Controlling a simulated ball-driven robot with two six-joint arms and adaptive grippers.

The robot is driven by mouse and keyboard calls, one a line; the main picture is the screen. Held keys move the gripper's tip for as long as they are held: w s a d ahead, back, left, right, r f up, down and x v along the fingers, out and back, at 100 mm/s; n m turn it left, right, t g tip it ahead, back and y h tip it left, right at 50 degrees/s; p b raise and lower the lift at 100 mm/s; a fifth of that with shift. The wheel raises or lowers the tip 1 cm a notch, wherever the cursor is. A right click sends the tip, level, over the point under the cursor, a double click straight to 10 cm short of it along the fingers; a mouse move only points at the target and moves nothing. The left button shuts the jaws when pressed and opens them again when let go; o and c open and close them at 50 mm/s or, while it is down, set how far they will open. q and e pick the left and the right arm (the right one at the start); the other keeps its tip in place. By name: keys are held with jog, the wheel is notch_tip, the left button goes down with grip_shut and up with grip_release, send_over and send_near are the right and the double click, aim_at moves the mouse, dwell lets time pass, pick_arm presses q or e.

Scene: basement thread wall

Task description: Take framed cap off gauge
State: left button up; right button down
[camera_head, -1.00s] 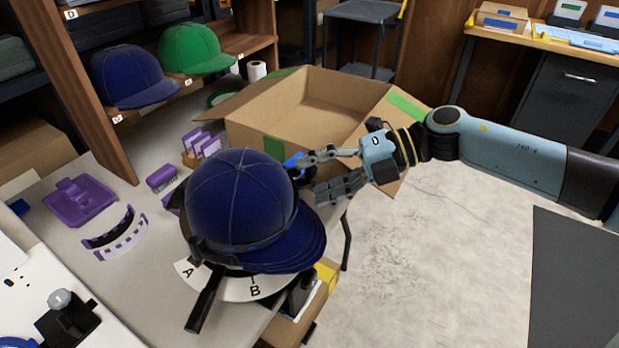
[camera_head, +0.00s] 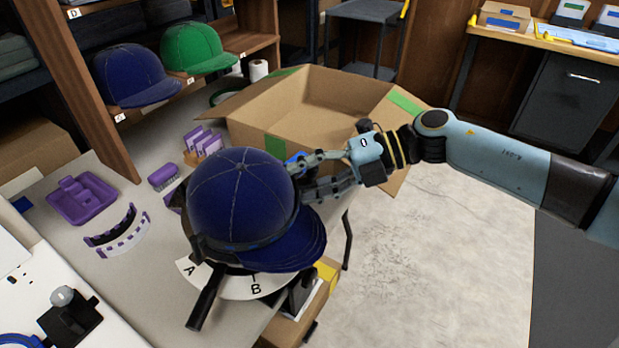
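A navy blue cap (camera_head: 240,195) sits on a gauge (camera_head: 238,284) at the table's front edge. A dark frame band (camera_head: 225,248) runs around the cap's lower part. The gauge shows a white plate lettered A and B and a black handle (camera_head: 205,303) sticking out at the front. My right gripper (camera_head: 305,176) is at the cap's right rear side, its fingers spread apart and their tips close to the cap and frame. I cannot tell whether they touch, because the tips are partly hidden. My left gripper is not in view.
An open cardboard box (camera_head: 320,112) stands behind the cap. A purple tray (camera_head: 83,198), a curved white-and-purple strip (camera_head: 117,232) and a purple brush (camera_head: 163,177) lie to the left. Another blue cap (camera_head: 134,73) and a green cap (camera_head: 195,47) sit on the shelf.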

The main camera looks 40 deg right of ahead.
jog(key=c, duration=0.9)
grip_release()
jog(key=shift+s+d+f, duration=0.15)
jog(key=shift+s+f, duration=0.05)
jog(key=shift+f, duration=0.25)
jog(key=shift+o, duration=0.7)
jog(key=shift+w+r, duration=0.1)
jog(key=shift+r, duration=0.05)
